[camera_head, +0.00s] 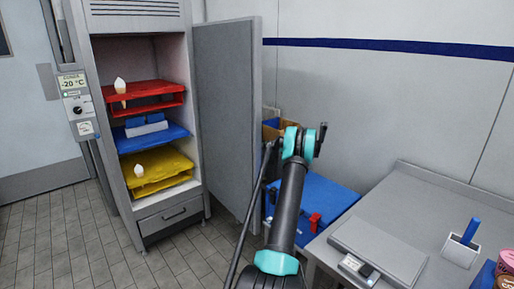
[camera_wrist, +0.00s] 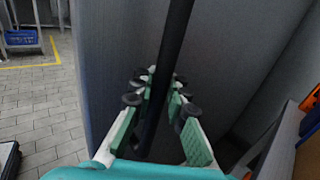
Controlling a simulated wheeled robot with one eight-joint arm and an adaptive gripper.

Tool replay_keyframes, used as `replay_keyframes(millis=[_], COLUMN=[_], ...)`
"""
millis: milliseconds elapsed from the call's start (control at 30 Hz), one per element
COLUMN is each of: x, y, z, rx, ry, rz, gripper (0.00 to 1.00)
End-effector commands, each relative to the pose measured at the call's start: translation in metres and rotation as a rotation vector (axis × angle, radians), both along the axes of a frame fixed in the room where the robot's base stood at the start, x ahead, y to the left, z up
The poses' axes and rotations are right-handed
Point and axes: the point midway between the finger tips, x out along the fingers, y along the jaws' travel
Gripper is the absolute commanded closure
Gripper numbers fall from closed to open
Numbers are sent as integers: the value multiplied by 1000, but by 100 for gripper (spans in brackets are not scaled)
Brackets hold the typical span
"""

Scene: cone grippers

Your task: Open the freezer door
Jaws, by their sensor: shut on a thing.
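The freezer (camera_head: 150,20) stands at the left with its grey door (camera_head: 225,100) swung wide open to the right, showing the shelves inside. A long dark bar, the door handle (camera_head: 250,205), runs down in front of the door's outer side. In the wrist view the handle (camera_wrist: 176,40) passes between the green-padded fingers of my gripper (camera_wrist: 160,92), which is shut on it. The door panel (camera_wrist: 120,40) fills the view behind. In the head view my gripper (camera_head: 272,146) is small and partly hidden by my wrist.
Red (camera_head: 140,90), blue (camera_head: 175,134) and yellow (camera_head: 180,165) trays sit inside the freezer, with white cones on the red and yellow ones. A steel table (camera_head: 400,200) stands at right, close to my arm. Tiled floor (camera_head: 60,240) is clear at left.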

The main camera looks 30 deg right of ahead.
Motion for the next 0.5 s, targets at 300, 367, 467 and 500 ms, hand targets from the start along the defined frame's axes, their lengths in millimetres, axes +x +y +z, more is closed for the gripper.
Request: replay_keyframes(millis=[300,367,467,500], x=[-4,-4,-4,-4], y=[-6,-6,-6,-6], z=[-1,-1,-1,-1], rx=[-1,-1,-1,-1], ry=[2,2,2,2], rz=[4,4,4,4], gripper=[100,100,83,78])
